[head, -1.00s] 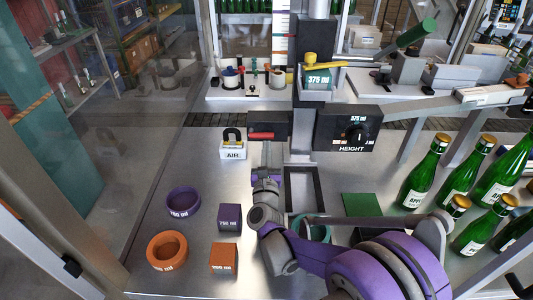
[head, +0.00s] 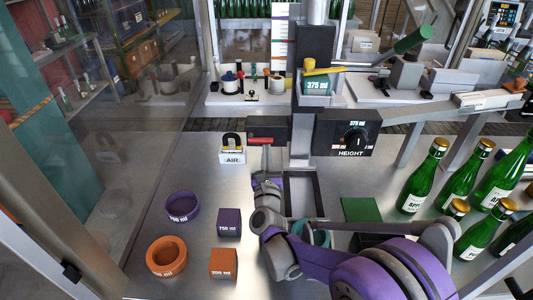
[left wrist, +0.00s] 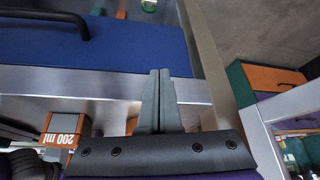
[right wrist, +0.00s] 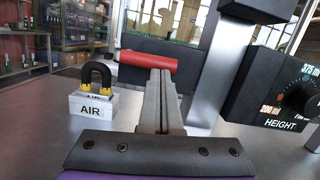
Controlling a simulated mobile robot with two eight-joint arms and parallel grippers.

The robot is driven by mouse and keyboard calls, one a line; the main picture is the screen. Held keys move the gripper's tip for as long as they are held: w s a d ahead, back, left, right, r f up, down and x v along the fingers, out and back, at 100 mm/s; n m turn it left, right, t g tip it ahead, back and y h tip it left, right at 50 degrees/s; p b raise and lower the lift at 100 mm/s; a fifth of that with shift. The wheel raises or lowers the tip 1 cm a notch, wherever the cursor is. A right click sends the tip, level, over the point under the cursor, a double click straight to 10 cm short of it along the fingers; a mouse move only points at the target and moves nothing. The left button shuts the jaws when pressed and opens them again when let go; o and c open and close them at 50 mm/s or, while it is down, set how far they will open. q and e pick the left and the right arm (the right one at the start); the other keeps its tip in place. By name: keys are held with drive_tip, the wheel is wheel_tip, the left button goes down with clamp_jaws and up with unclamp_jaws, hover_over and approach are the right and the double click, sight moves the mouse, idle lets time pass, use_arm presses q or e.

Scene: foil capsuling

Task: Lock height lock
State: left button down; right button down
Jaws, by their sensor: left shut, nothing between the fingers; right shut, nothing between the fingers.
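The height lock appears to be the red handle (head: 266,141) on the dark block left of the HEIGHT dial box (head: 343,132) in the head view. The red handle also shows in the right wrist view (right wrist: 148,61), lying nearly level. My right gripper (head: 266,150) is shut and empty, its fingertips (right wrist: 161,74) at the underside of the handle; I cannot tell whether they touch it. My left gripper (left wrist: 160,73) shows only in the left wrist view, shut and empty, well away from the handle.
A padlock-shaped AIR block (head: 232,150) stands left of the handle. Purple (head: 182,207) and orange rings (head: 166,257) and labelled blocks sit at front left. Green bottles (head: 425,178) stand at right. A blue panel (left wrist: 90,45) is ahead of my left gripper.

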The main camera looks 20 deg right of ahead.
sight(265, 140)
use_arm(q)
drive_tip(key=shift+r, duration=0.15)
use_arm(e)
drive_tip(key=shift+r+n, duration=0.25)
drive_tip(key=shift+n, duration=0.35)
drive_tip(key=r+n+y, duration=0.1)
drive_tip(key=n, duration=0.2)
drive_tip(key=r+n+y, duration=0.1)
drive_tip(key=r+n, duration=0.1)
drive_tip(key=n, duration=0.2)
drive_tip(key=r+n+y+p, duration=0.1)
drive_tip(key=n, duration=0.3)
drive_tip(key=shift+a+r+g, duration=0.2)
drive_tip(key=shift+a+g, duration=0.1)
use_arm(q)
drive_tip(key=shift+w+a+r, duration=0.5)
drive_tip(key=shift+a+r, duration=0.05)
drive_tip(key=shift+a, duration=0.25)
use_arm(e)
drive_tip(key=n, duration=0.1)
drive_tip(key=a+r+n, duration=0.1)
drive_tip(key=n, duration=0.2)
drive_tip(key=shift+w+a+r+g+y, duration=0.2)
drive_tip(key=shift+w+a+g+y, duration=0.1)
drive_tip(key=shift+a, duration=0.05)
use_arm(q)
drive_tip(key=shift+a, duration=0.1)
use_arm(e)
drive_tip(key=shift+a, duration=0.1)
